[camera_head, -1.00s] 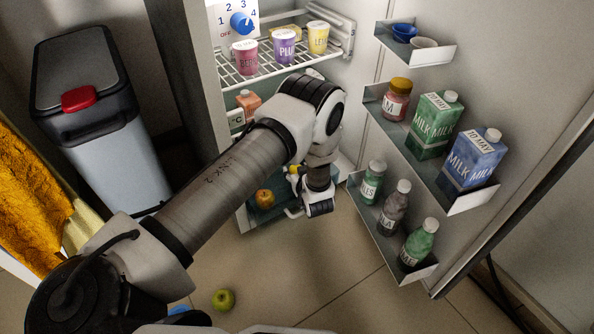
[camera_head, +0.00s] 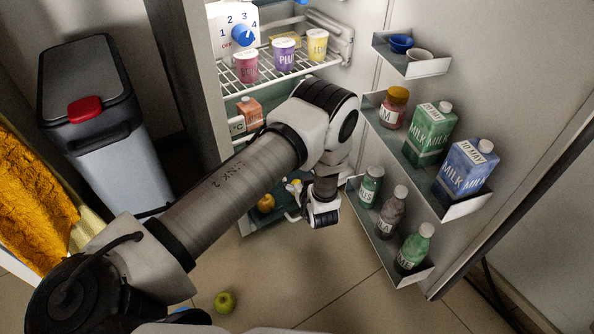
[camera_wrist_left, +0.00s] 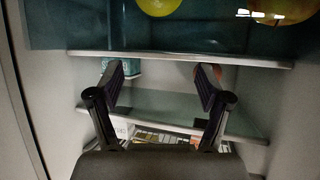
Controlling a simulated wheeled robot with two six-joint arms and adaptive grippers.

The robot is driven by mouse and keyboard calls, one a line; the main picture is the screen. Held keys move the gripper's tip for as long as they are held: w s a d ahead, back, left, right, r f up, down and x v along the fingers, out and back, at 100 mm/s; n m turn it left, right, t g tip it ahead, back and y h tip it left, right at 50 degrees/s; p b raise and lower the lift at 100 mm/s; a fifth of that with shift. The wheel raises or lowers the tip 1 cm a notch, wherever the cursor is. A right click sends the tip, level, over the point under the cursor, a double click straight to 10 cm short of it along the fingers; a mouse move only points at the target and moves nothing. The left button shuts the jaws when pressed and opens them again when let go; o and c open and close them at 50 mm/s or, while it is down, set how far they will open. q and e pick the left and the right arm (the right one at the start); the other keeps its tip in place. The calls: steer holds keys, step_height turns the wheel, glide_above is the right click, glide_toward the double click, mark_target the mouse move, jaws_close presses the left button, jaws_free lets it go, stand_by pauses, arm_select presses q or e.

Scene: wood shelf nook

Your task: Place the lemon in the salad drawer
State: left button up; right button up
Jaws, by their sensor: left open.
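A yellow fruit that looks like the lemon (camera_wrist_left: 157,6) lies in the teal salad drawer (camera_wrist_left: 100,35) in the left wrist view, cut by the top edge. A small yellow patch shows beside my wrist in the head view, too small to tell surely. My left gripper (camera_wrist_left: 160,80) is open and empty, its fingers apart and clear of the fruit. In the head view the left gripper (camera_head: 296,202) is at the pulled-out drawer, mostly hidden behind my wrist. My right gripper is not in view.
An orange-yellow fruit (camera_head: 265,203) lies in the drawer. The open fridge door on the right carries bottles (camera_head: 392,211) and milk cartons (camera_head: 430,135). Yogurt cups (camera_head: 284,54) stand on the shelf above. A bin (camera_head: 118,160) stands left.

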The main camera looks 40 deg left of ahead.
arm_select(q)
steer(key=p+v, duration=0.4)
steer(key=v, duration=0.4)
steer(key=s+d+m+g+h, duration=0.2)
steer(key=s+m+h, duration=0.1)
steer(key=s, duration=0.6)
steer(key=s+d+f+m+g+h, duration=0.1)
steer(key=s+d+m+g+h, duration=0.1)
steer(key=s, duration=0.8)
steer(key=s+d+f+m+g+h, duration=0.1)
steer(key=s+m+g+h, duration=0.3)
steer(key=s, duration=0.5)
steer(key=shift+s+d+f+m+h, duration=0.2)
steer(key=shift+s+d+m+h, duration=0.15)
steer(key=shift+d+h, duration=0.3)
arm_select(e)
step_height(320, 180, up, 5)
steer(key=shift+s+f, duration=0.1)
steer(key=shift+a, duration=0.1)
